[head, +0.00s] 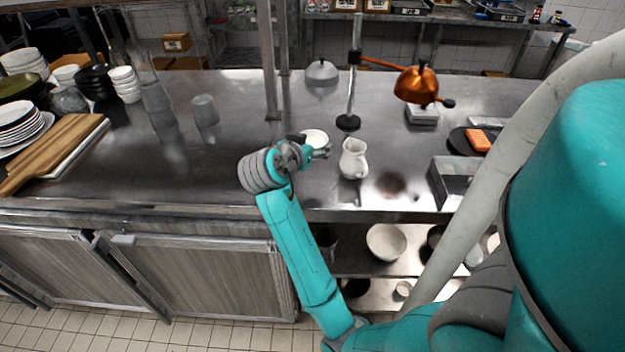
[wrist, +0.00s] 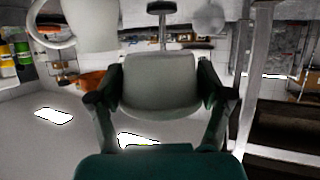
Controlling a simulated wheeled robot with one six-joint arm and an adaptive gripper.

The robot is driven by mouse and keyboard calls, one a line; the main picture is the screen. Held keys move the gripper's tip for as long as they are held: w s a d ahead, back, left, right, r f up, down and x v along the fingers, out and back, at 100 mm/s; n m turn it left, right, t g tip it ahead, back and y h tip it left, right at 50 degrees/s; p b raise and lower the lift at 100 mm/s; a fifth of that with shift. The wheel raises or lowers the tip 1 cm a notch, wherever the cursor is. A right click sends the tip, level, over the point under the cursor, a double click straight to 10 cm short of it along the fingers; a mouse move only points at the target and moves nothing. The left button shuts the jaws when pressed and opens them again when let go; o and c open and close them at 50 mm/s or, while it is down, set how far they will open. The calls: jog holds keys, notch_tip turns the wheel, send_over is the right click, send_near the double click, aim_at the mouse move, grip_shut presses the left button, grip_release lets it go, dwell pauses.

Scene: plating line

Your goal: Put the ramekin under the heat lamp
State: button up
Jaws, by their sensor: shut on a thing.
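The white ramekin (head: 315,137) is between the fingers of my gripper (head: 318,151), over the steel counter left of the white pitcher. In the wrist view the ramekin (wrist: 160,84) fills the space between the two fingertips (wrist: 160,98), which press on its sides. The heat lamp has a copper shade (head: 417,84) on an arm from a post with a round black base (head: 348,122). The shade hangs to the right of and behind my gripper. A small pale block-like thing (head: 422,114) stands beneath the shade.
The white pitcher (head: 353,158) stands close right of my gripper. A steel post (head: 269,70) rises behind it. A grey dome (head: 321,72) is farther back. A steel tray (head: 452,178) and a dark plate with an orange item (head: 480,140) lie right.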

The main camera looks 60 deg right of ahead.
aim_at(311, 182)
jog(key=shift+f, duration=4.8)
jog(key=shift+f, duration=0.15)
jog(key=o, duration=1.2)
jog(key=shift+a, duration=0.1)
